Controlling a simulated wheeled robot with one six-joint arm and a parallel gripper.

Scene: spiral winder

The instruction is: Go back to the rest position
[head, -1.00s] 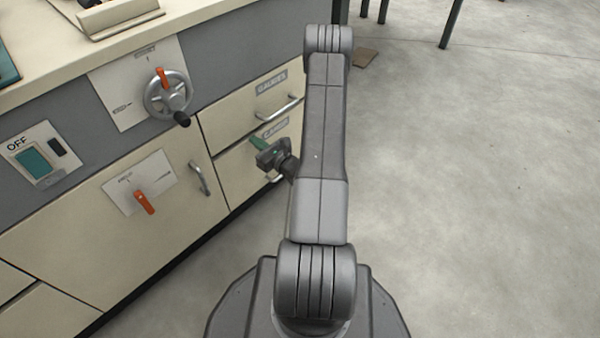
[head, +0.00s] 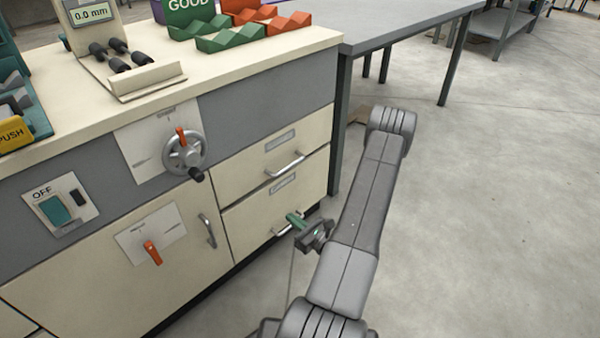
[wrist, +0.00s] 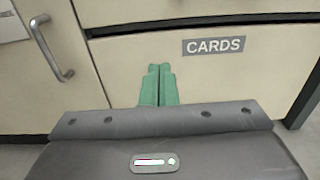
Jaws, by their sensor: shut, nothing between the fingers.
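My gripper (head: 294,218) is in front of the lower drawer, labelled CARDS, in the head view. Its green fingers (wrist: 158,86) are together and empty in the wrist view, pointing at the cream front of the CARDS drawer (wrist: 240,75). Whether the fingertips touch the drawer front or its handle cannot be told. My arm is raised and bent, with its elbow at the right of the gripper, over the floor.
The winder cabinet has a handwheel (head: 184,153), an orange lever (head: 152,252), an OFF switch panel (head: 58,208) and an upper drawer handle (head: 286,166). A grey table (head: 400,20) stands behind. Open floor (head: 480,200) lies to the right.

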